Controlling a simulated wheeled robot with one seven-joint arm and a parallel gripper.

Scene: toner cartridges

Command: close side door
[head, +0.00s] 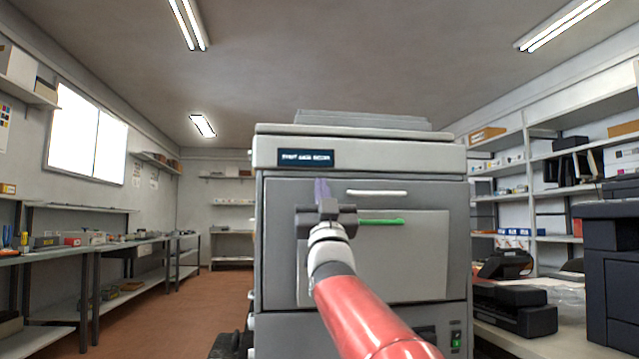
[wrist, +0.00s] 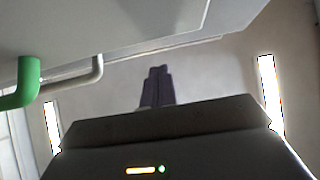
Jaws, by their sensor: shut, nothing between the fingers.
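The grey machine (head: 290,152) stands straight ahead. On its front is a lighter panel, which looks like the side door (head: 420,265), with a green handle (head: 381,222) near its top. I cannot tell whether this panel is flush or slightly ajar. My gripper (head: 322,190) is in front of the panel's upper left part, left of the green handle, fingers pointing up. My arm hides part of the panel. In the wrist view the fingers (wrist: 157,88) are together and empty, and the green handle (wrist: 28,85) is at the left, apart from them.
A white handle (head: 376,193) sits above the green one, on the darker front. Shelves and a bench (head: 100,243) line the left wall, with open floor (head: 215,292) between. A table with dark devices (head: 515,308) stands at the right. A green switch (head: 456,338) is low on the machine.

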